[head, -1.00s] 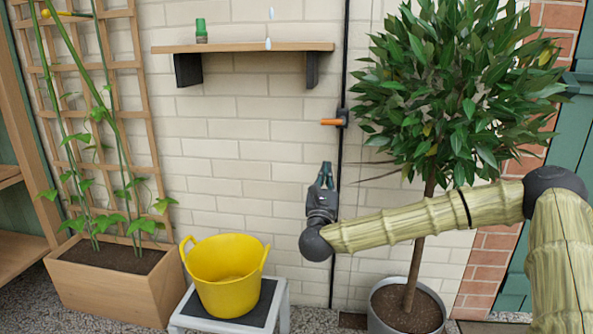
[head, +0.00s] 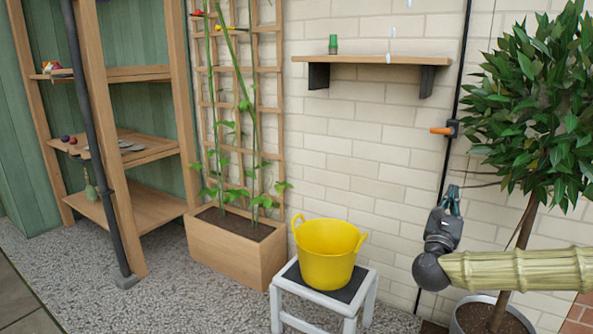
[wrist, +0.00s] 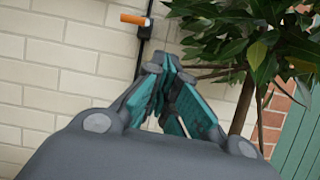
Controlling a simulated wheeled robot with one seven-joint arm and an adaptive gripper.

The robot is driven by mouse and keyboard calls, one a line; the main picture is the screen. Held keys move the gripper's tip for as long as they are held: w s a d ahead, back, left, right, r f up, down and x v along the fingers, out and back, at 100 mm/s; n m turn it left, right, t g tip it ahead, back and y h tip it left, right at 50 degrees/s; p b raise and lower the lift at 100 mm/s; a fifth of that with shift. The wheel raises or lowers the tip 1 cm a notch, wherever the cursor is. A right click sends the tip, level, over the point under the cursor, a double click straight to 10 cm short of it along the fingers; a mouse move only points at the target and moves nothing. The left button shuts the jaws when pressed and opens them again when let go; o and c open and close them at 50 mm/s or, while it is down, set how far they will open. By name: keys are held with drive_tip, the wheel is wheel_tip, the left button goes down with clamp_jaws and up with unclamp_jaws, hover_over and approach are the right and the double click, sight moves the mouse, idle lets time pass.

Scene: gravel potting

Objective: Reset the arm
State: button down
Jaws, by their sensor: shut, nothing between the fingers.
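My gripper (head: 453,200) points upward at the right of the head view, in front of the brick wall and left of the potted tree (head: 540,110). Its teal-padded fingers are shut with nothing between them. The wrist view shows the fingers (wrist: 172,98) close up, meeting near the tips. My arm reaches in from the right edge, roughly level. The gripper is apart from everything around it, below the orange-handled valve (head: 442,130) on the black pipe.
A yellow tub (head: 328,262) stands on a white stool (head: 362,300). Left are a wooden planter (head: 230,258) with trellis and a shelf unit (head: 150,208). A wall shelf (head: 385,60) holds a green item (head: 333,44). Gravel (head: 160,300) lies clear at the lower left.

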drive_tip(key=s+a+f+n+g+y+p, duration=0.1)
drive_tip(key=s+a+f+n+y, duration=0.3)
drive_tip(key=a+f+n, duration=0.5)
drive_tip(key=s+a+f+n+g+y, duration=0.1)
drive_tip(key=a+f+n+g+y, duration=0.1)
drive_tip(key=a+f+n+y, duration=0.65)
drive_tip(key=s+a+f+n+g+y+p, duration=0.15)
drive_tip(key=s+a+f+n, duration=0.35)
drive_tip(key=f, duration=0.7)
drive_tip(key=s+a+f+n+g+y+p, duration=0.1)
drive_tip(key=s+a+f+n+g, duration=0.1)
drive_tip(key=s+f+n+g, duration=0.6)
drive_tip(key=s+a+f+n+g, duration=0.15)
drive_tip(key=s+f+n, duration=0.35)
drive_tip(key=s+f, duration=0.85)
drive_tip(key=s+d+f+n+g+h+p, duration=0.1)
drive_tip(key=s+d+n+g, duration=0.25)
drive_tip(key=s, duration=0.65)
drive_tip(key=s+d+f+n+g+h, duration=0.15)
drive_tip(key=s+d+n, duration=0.3)
drive_tip(key=s, duration=0.45)
wheel_tip(320, 180, up, 39)
drive_tip(key=p, duration=3.8)
drive_tip(key=shift+m, duration=0.35)
drive_tip(key=shift+d, duration=0.1)
